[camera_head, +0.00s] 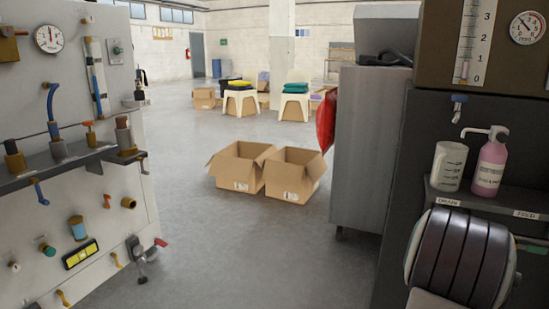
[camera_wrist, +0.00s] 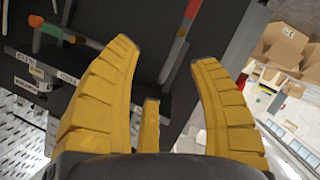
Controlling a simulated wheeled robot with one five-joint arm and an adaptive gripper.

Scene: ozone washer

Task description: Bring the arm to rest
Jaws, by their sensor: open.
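My gripper (camera_wrist: 163,58) shows in the wrist view with its yellow ribbed fingers spread apart and nothing between them. Its fingertips point toward a dark panel (camera_wrist: 95,22) that carries small labels. I cannot tell whether any finger touches the panel. The gripper does not show clearly in the head view. There, a banded dark and white rounded part at the bottom right may be my own arm.
A measuring jug (camera_head: 449,166) and a pink pump bottle (camera_head: 490,165) stand on a labelled shelf (camera_head: 520,208) at right. A valve panel (camera_head: 50,100) stands at left. Two open cardboard boxes (camera_head: 236,178) sit on the floor, with clear floor around them.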

